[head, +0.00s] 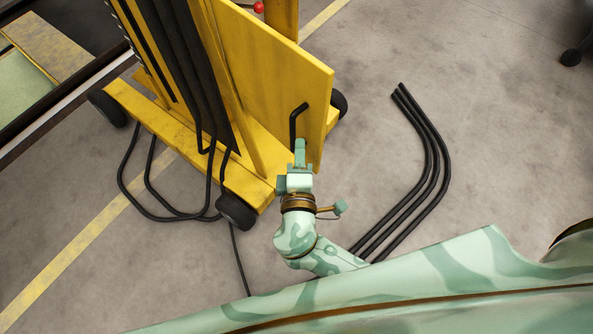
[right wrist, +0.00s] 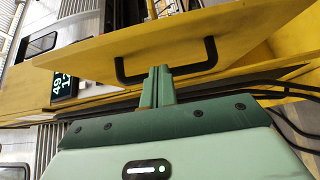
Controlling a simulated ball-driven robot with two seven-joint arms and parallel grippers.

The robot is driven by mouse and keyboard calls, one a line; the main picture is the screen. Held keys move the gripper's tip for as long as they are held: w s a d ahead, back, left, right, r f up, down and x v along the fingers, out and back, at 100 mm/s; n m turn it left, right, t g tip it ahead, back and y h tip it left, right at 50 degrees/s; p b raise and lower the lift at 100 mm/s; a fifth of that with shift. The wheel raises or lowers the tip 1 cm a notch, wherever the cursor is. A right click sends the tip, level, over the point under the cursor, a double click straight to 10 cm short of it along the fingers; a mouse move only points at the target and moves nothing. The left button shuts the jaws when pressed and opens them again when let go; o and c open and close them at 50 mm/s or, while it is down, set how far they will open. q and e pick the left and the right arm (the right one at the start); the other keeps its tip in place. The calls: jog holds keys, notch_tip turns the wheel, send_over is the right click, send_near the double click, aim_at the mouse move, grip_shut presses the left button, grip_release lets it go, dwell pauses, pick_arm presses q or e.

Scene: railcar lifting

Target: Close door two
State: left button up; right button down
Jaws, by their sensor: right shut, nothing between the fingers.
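The yellow door panel (head: 280,75) stands out at an angle from the yellow lifting machine (head: 235,70), with a black bar handle (head: 293,122) on its face. My right gripper (head: 299,148) is shut and empty, with its green fingertips close to the lower end of the handle. The right wrist view shows the same panel (right wrist: 215,38), the handle (right wrist: 120,72) and my right gripper's closed fingers (right wrist: 158,75) pointing at the handle's span. I cannot tell whether they touch. No door number is readable. My left gripper is not in view.
Thick black cables (head: 433,160) curve over the grey floor at the right. More black cables (head: 150,210) loop at the machine's lower left. Black wheels (head: 237,211) stand under the machine. A lit number display (right wrist: 64,84) shows at left.

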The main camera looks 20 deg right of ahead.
aim_at(312, 128)
jog(key=shift+w+d, duration=0.35)
jog(key=shift+d, duration=0.35)
jog(key=shift+w+d, duration=0.3)
jog(key=shift+d, duration=0.4)
jog(key=shift+d, duration=0.15)
